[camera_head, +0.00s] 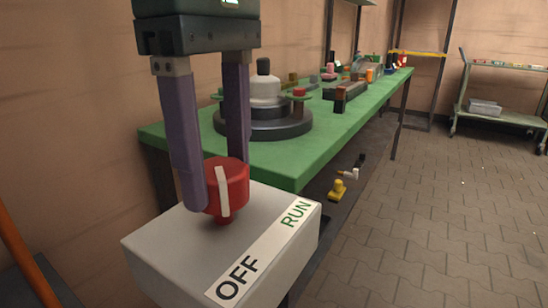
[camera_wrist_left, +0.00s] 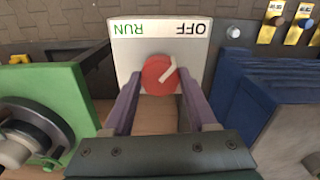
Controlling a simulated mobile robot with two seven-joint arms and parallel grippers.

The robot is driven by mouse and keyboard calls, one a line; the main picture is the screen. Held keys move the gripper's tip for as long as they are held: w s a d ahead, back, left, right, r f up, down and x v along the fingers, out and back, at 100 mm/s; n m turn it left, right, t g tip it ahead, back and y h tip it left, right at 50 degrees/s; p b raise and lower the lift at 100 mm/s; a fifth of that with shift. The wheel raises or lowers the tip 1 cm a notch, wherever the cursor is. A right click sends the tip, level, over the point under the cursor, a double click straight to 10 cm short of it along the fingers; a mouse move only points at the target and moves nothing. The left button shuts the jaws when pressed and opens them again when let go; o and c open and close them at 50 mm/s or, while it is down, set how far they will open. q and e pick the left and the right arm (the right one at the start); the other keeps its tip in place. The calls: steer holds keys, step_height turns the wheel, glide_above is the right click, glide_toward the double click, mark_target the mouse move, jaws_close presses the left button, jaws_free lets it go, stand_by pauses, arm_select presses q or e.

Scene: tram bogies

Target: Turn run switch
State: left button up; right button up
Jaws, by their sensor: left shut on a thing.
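The run switch is a round red knob (camera_head: 232,184) with a white pointer stripe, on top of a pale grey box (camera_head: 165,243). A white label strip on the box reads OFF (camera_head: 238,278) at the near end and RUN (camera_head: 296,213) at the far end. My left gripper (camera_head: 218,186) reaches down from above, its two purple fingers shut on opposite sides of the knob. In the left wrist view the knob (camera_wrist_left: 159,76) sits between the fingertips, and its white stripe slants toward the OFF side. My right gripper is not in view.
A green workbench (camera_head: 330,125) stands close behind the box, with a round dark fixture (camera_head: 262,122) and several small parts on it. A trolley (camera_head: 500,112) stands at the back right. The paved floor on the right is clear. A wall runs along the left.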

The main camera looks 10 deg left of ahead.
mark_target(220, 169)
arm_select(q)
steer(key=shift+r, duration=0.1)
stand_by(0.3)
steer(key=o, duration=1.4)
steer(key=shift+c, duration=0.2)
step_height(220, 169, up, 10)
steer(key=p, duration=0.7)
steer(key=shift+d, duration=0.1)
